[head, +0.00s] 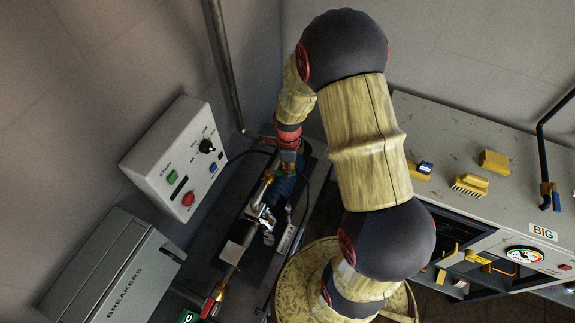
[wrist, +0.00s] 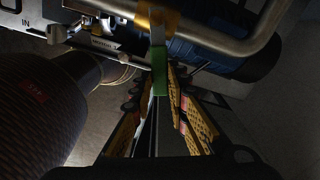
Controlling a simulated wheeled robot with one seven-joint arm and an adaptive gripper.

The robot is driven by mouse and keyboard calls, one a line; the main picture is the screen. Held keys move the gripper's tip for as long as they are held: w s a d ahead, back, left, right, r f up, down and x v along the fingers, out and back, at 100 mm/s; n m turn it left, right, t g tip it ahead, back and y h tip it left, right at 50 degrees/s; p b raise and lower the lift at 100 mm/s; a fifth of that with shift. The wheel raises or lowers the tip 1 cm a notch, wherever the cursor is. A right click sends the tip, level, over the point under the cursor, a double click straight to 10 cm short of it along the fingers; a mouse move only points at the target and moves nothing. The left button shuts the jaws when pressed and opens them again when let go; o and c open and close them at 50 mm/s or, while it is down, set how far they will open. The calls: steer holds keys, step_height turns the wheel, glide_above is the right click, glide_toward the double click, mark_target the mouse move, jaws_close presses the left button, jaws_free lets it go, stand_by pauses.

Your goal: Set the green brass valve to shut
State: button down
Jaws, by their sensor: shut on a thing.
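The green valve handle (wrist: 160,82) shows in the wrist view as an upright green bar below the brass valve body (wrist: 166,20) on a metal pipe. My gripper (wrist: 161,74) has one fingertip on each side of the green handle and is shut on it. In the head view my gripper (head: 288,168) reaches down to the pipework beside a blue cylinder. There the handle is mostly hidden by my gripper, and its exact angle to the pipe is hard to tell.
A grey control box (head: 178,157) with buttons and a breaker cabinet (head: 112,272) stand to the left. A red-handled valve (head: 208,306) is at the bottom. A round drum (head: 290,290) is below my arm. A grey bench (head: 460,150) with yellow items stands right.

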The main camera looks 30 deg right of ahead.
steer(key=shift+s+a+m, duration=0.45)
steer(key=shift+m, duration=0.55)
steer(key=shift+s+a+m, duration=0.4)
steer(key=shift+a+m, duration=0.05)
steer(key=shift+m, duration=0.55)
steer(key=c, duration=1.8)
jaws_free()
steer(key=shift+o, duration=0.4)
step_height(320, 180, up, 12)
steer(key=shift+b, duration=0.3)
